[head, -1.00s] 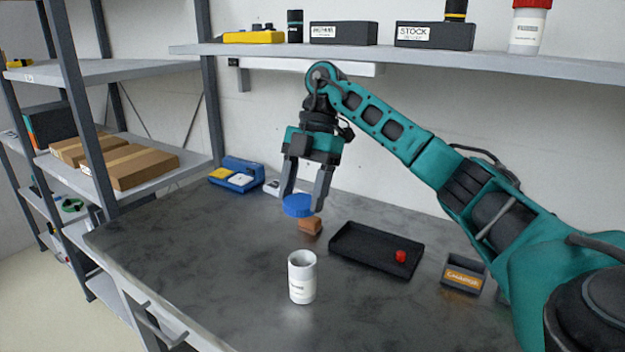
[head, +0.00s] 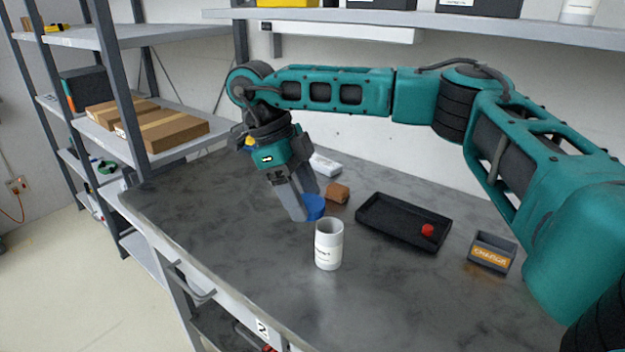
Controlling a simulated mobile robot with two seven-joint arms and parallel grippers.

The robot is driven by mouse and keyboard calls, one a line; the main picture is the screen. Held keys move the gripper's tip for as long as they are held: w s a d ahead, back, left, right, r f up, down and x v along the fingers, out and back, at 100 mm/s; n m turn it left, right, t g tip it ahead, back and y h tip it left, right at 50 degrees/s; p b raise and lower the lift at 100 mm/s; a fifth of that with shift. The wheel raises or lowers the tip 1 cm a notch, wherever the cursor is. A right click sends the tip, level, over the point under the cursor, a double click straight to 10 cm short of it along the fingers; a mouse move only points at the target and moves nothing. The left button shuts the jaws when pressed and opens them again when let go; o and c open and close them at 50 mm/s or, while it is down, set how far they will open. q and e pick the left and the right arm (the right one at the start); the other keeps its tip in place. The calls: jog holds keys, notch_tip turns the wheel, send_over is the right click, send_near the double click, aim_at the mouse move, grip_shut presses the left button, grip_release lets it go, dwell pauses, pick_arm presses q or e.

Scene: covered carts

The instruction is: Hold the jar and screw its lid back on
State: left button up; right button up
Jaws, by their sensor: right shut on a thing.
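My right gripper (head: 305,208) points down behind and left of the jar, shut on the blue lid (head: 315,207). The lid is apart from the jar's mouth, just beyond it in the picture; the fingers hide part of it. My left gripper is not in view, and nothing holds the jar.
A black tray (head: 376,233) with a small red piece (head: 427,230) lies right of the jar. A brown block (head: 338,193) sits behind the lid. A grey bin (head: 477,262) stands at right. The bench front is clear.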

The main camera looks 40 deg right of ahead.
jog(key=s+a+f+n+t+y, duration=0.1)
jog(key=a+n+t, duration=0.3)
jog(key=n, duration=1)
jog(key=s+a+f+n+t+y, duration=0.1)
jog(key=a+n, duration=0.5)
jog(key=n, duration=0.8)
jog(key=s+f+t, duration=0.1)
jog(key=s+t, duration=0.1)
jog(key=t, duration=0.1)
jog(key=shift+s+n+y, duration=0.25)
jog(key=shift+n+y, duration=0.05)
jog(key=shift+y, duration=0.1)
jog(key=shift+f, duration=0.1)
